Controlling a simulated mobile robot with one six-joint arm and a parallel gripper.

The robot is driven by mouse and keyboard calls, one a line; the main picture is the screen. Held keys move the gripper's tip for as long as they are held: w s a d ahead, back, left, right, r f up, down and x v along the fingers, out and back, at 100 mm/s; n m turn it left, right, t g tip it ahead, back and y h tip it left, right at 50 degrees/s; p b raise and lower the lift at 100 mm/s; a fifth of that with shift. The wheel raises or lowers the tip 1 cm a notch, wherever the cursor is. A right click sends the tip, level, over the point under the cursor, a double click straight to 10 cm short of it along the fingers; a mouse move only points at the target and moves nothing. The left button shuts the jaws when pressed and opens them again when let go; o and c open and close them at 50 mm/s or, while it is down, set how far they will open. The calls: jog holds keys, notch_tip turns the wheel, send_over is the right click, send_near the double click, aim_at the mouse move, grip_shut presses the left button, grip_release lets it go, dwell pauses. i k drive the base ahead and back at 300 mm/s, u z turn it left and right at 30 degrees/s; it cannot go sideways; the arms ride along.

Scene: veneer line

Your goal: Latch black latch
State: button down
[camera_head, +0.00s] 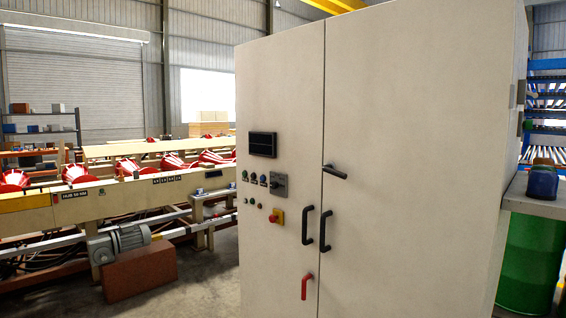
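The black latch (335,172) is a short dark lever on the front of a tall cream cabinet (420,130). It sits at the seam between the two doors, above the door handles. It lies close to level, its left end at the seam and its right end over the right door, slightly lower. Both doors look closed. My gripper is not in view, and nothing touches the latch.
Two black pull handles (307,226) (325,231) flank the seam. A red latch (306,286) hangs lower. The left door carries a dark display (262,145), a rotary switch (278,184) and a red-yellow button (277,217). A counter (530,200) and green drum (530,262) stand right.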

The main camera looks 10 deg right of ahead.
aim_at(330, 169)
jog(key=u, duration=0.1)
jog(key=i, duration=1.35)
jog(key=z, duration=0.65)
